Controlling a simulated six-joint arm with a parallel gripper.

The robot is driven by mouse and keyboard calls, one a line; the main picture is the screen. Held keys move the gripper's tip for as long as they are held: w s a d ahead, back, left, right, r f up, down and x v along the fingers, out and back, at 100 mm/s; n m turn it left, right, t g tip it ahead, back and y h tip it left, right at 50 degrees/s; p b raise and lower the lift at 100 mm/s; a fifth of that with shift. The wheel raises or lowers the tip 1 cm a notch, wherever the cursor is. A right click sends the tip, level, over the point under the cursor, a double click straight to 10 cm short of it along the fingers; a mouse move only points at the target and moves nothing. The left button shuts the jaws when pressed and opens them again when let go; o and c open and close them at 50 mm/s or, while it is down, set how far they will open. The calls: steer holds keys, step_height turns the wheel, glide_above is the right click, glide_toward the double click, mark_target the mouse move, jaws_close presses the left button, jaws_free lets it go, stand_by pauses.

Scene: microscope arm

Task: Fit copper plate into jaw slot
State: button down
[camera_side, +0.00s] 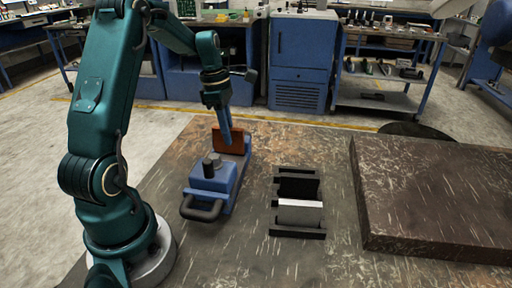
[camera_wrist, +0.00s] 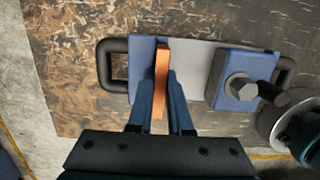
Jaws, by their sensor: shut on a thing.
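The copper plate (camera_side: 236,143) is upright between the fingers of my gripper (camera_side: 226,136), at the far end of a blue vise-like fixture (camera_side: 212,178). In the wrist view, the orange-brown plate (camera_wrist: 161,75) shows edge-on between the two blue fingers of my gripper (camera_wrist: 161,85), which are shut on it. Beneath it the fixture shows a grey bed (camera_wrist: 194,62) and a blue block (camera_wrist: 240,78) with a hex bolt. I cannot tell whether the plate's lower edge touches the fixture. A black holder (camera_side: 298,232) with a dark slot and a grey block stands to the right.
A large thick brown slab (camera_side: 435,195) lies at the right of the worn table (camera_side: 265,265). The fixture has a dark handle (camera_side: 200,212) at its near end. The front of the table is clear. Blue cabinets and workbenches stand far behind.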

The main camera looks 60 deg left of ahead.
steer(key=shift+w+r, duration=0.1)
steer(key=shift+r, duration=0.15)
stand_by(1.5)
steer(key=shift+f, duration=0.35)
stand_by(0.4)
steer(key=shift+r, duration=0.35)
stand_by(0.7)
steer(key=shift+f, duration=0.35)
stand_by(0.9)
steer(key=shift+r, duration=0.35)
